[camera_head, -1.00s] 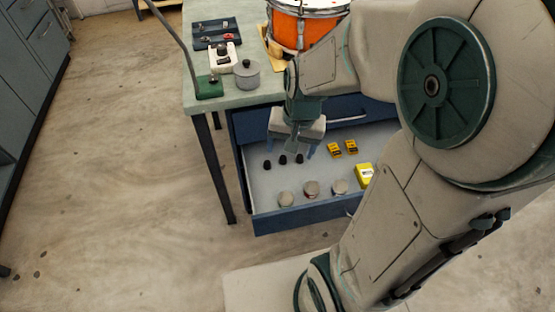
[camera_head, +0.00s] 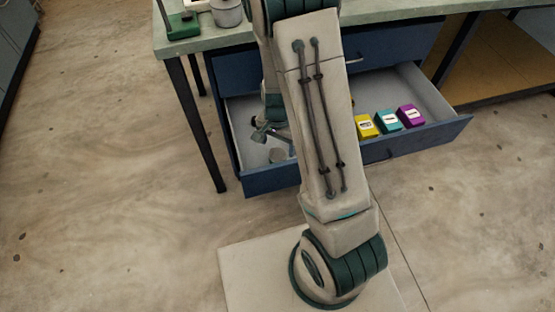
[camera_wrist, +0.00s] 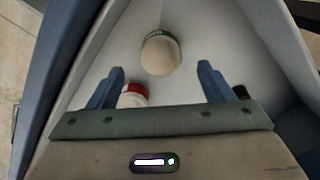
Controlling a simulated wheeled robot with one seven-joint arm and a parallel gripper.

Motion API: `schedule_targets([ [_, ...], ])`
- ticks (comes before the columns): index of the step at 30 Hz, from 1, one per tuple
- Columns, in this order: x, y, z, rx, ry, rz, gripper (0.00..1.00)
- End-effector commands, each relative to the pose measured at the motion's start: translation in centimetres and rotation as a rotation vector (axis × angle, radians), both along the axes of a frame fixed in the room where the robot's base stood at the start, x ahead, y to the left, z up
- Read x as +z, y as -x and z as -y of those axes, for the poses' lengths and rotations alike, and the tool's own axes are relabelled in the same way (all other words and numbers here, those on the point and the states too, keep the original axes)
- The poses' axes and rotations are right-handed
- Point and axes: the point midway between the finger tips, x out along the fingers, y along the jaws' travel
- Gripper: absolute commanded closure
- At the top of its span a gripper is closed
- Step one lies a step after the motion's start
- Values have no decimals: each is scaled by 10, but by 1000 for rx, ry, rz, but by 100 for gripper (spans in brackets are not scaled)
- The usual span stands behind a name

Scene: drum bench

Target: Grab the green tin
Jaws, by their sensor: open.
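My gripper (camera_wrist: 161,68) is open and empty. Its blue fingers spread to either side, with the green tin centred just beyond the fingertips. A tin with a red band (camera_wrist: 134,94) is closer, beside the left finger and partly hidden by the gripper.
The drawer front (camera_head: 270,181) and its side walls surround the gripper. Yellow (camera_head: 366,127), teal (camera_head: 388,121) and purple (camera_head: 410,116) boxes stand at the drawer's right. A dark object (camera_wrist: 240,92) lies near the right finger. A grey pot (camera_head: 227,13) is on the bench.

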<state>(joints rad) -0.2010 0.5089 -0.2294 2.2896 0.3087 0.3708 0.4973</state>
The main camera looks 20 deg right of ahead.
Motion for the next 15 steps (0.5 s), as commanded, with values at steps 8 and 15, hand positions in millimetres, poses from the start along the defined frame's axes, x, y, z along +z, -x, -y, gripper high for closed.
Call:
schedule_targets([
  [8, -22, 0, 0, -1, -1, 1, 26],
  [15, -55, 0, 1, 0, -1, -2, 26],
])
